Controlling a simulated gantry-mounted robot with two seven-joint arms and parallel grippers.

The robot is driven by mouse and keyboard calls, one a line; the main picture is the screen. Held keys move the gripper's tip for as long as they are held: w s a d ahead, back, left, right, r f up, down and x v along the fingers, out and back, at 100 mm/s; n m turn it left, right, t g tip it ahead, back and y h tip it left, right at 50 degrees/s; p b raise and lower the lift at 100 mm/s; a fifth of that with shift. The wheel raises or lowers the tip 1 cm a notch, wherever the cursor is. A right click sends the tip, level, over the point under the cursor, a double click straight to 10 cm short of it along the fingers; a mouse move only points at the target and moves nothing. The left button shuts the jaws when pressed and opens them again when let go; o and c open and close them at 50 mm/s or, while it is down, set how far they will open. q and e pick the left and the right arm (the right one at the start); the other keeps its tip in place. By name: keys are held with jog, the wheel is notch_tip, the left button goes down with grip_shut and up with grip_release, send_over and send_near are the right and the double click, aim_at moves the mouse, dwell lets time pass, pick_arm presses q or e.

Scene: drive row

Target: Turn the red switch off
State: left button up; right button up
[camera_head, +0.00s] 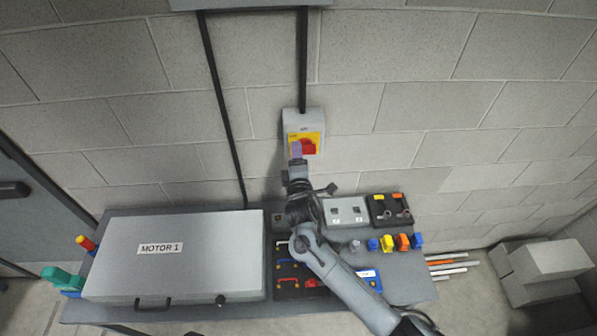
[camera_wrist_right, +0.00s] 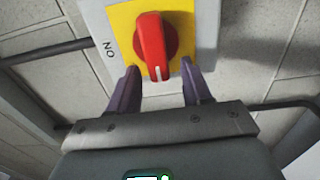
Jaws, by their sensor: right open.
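The red switch (camera_head: 308,146) is a rotary handle on a yellow plate, on a grey box (camera_head: 304,120) fixed to the block wall. In the right wrist view the red handle (camera_wrist_right: 153,45) stands nearly upright, its white mark at the lower end, towards my gripper. The word ON is on the grey box to the left of the yellow plate. My right gripper (camera_head: 296,150) is in front of the switch. In the wrist view its two purple fingers (camera_wrist_right: 158,88) are open, one on each side below the handle, with nothing between them. My left gripper does not show.
Below, a bench holds a grey case labelled MOTOR 1 (camera_head: 180,262), a grey socket box (camera_head: 345,211), a black box (camera_head: 390,209) and several coloured padlocks (camera_head: 403,242). Dark conduits (camera_head: 222,100) run along the wall. Grey blocks (camera_head: 545,262) stand at the right.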

jog(key=s+d, duration=0.1)
jog(key=s, duration=0.9)
jog(key=shift+s+d+f, duration=0.1)
jog(key=shift+f, duration=0.1)
jog(key=s+d+f+m+g+h+p, duration=0.1)
jog(key=s+d+f+m+g+p, duration=0.2)
jog(key=s+f, duration=0.45)
jog(key=s+d+f+m+g+p, duration=0.1)
jog(key=s+d+f+g+p, duration=0.15)
jog(key=s+d+f, duration=0.4)
jog(key=s+d+r+m+g+p, duration=0.1)
jog(key=s+d+r+m+g, duration=0.2)
jog(key=s, duration=0.4)
jog(key=s+d+r+m+g, duration=0.3)
jog(key=s+d+m, duration=0.3)
jog(key=s, duration=0.2)
jog(key=s+d+r+m+g+p, duration=0.1)
jog(key=s+d+r+m+g, duration=0.2)
jog(key=s, duration=0.5)
jog(key=shift+d+m+h+p, duration=0.3)
jog(key=shift+d+m, duration=0.4)
jog(key=shift+d, duration=0.1)
